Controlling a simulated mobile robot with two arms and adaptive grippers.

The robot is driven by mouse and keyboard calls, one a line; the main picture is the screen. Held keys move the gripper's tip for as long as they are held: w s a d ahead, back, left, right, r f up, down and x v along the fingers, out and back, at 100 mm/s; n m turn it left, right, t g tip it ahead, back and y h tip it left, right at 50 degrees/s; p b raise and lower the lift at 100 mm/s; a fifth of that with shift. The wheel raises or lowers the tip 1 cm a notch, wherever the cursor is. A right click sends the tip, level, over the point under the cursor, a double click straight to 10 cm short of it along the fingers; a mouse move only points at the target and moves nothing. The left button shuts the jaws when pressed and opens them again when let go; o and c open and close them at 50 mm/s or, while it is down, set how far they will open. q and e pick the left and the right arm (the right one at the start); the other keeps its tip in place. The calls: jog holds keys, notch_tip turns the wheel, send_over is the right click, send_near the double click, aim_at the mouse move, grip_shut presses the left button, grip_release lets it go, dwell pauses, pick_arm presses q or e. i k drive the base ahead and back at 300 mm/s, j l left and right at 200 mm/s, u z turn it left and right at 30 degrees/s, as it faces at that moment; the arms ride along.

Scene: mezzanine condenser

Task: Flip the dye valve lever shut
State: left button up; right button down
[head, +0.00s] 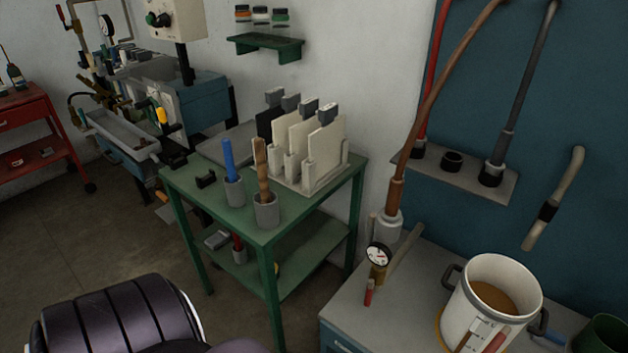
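I cannot tell for certain which part is the dye valve lever. A white pot (459,318) holding brown-orange liquid (494,297) stands on the grey bench at the lower right. A red bar-like part (495,342) shows at the pot's front, cut off by the bottom edge. A small red-handled piece (368,291) stands beside a round gauge (378,257) on the same bench. A yellow-handled part (161,115) shows on the machine at the far left. Neither gripper is in view. Only a dark ribbed part of my own body shows at the bottom left.
A green table (183,181) with cups of tools and a rack of boards (328,140) stands in the middle. Hoses (435,110) hang on the blue panel (580,100) above the grey bench (348,305). A red cart (38,113) is far left. Floor (70,225) left of the table is clear.

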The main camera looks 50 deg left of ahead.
aim_at(370, 288)
jog(key=u, duration=1)
